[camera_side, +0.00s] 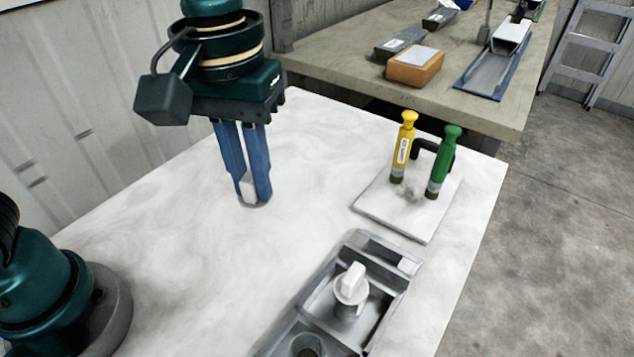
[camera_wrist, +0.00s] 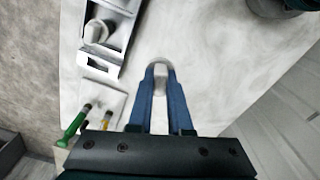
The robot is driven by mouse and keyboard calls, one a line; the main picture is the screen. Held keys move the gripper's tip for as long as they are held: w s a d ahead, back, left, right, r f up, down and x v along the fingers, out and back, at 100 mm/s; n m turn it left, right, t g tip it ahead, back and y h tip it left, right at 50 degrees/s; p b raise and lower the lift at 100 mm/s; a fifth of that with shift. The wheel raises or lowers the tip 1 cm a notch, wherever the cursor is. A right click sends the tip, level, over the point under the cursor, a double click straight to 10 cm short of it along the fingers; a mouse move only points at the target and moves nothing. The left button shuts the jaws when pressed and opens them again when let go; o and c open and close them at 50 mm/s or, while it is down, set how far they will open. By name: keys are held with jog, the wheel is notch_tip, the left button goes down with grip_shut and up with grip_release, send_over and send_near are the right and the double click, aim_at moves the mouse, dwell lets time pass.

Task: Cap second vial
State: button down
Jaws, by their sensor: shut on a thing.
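My gripper (camera_side: 255,195) points down with its blue fingers shut on a white cap (camera_side: 247,187); the cap also shows between the fingertips in the wrist view (camera_wrist: 161,73). Its round base is at the fingertips, and I cannot tell whether it touches the table. A grey tray (camera_side: 395,254) lies to the right and nearer the side camera. One vial (camera_side: 346,309) stands in it with a white tabbed cap (camera_side: 351,284) on top. A second vial (camera_side: 307,346) with a dark open mouth is in the nearer compartment, cut off by the frame edge.
A white board (camera_side: 425,222) behind the tray carries upright yellow (camera_side: 403,148) and green (camera_side: 442,163) handled tools. The white table (camera_side: 190,250) is clear around my gripper. A bench (camera_side: 340,55) with an orange block (camera_side: 415,67) stands beyond the table.

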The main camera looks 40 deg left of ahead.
jog(key=s+d+f+m, duration=0.1)
jog(key=s+d+m, duration=0.1)
jog(key=s+d, duration=0.3)
jog(key=s+d+f+m, duration=0.1)
jog(key=s+d+m, duration=0.1)
jog(key=d, duration=0.5)
jog(key=shift+s+d+f, duration=0.1)
jog(key=shift+f, duration=1.45)
jog(key=shift+d+f, duration=0.1)
jog(key=shift+f, duration=1.4)
jog(key=shift+f, duration=0.15)
jog(key=shift+c, duration=1.4)
grip_release()
notch_tip(320, 180, up, 7)
